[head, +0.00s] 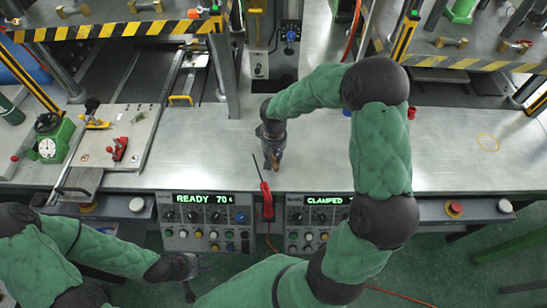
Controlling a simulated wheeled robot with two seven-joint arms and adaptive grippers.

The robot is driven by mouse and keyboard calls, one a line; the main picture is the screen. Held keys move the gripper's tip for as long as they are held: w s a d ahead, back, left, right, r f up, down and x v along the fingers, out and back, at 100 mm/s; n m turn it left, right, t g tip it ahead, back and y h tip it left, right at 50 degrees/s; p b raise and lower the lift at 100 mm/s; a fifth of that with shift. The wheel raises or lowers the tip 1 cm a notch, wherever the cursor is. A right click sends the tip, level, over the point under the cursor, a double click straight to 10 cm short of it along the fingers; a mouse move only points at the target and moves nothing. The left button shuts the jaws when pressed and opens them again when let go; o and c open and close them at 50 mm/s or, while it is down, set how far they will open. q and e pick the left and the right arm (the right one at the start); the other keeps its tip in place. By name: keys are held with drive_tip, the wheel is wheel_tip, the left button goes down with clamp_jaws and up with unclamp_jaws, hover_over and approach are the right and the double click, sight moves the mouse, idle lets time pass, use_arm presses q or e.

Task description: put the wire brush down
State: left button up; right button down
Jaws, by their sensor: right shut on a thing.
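My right gripper (274,164) points down over the steel bench (330,165), near its front middle. It is shut on a small brownish thing (278,157), probably the wire brush. The gripper hides most of it, and I cannot tell whether it touches the bench. A thin yellow ring (488,142) is marked on the bench at the right. My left gripper (190,283) hangs low in front of the bench at the lower left. It is small and dark, so its jaws are unclear.
A red-handled tool (266,200) stands at the front edge, close to my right gripper. Control panels (205,215) are below the edge. A green dial gauge (48,145) and a board (122,140) with a small red tool are at left. The right bench is mostly clear.

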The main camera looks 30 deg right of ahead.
drive_tip(key=shift+r, duration=0.1)
drive_tip(key=shift+f, duration=0.2)
drive_tip(key=c, duration=1)
unclamp_jaws()
drive_tip(key=shift+c, duration=0.2)
drive_tip(key=shift+r, duration=0.2)
drive_tip(key=shift+r, duration=0.3)
wheel_tip(320, 180, up, 11)
drive_tip(key=p, duration=0.3)
drive_tip(key=shift+r, duration=0.2)
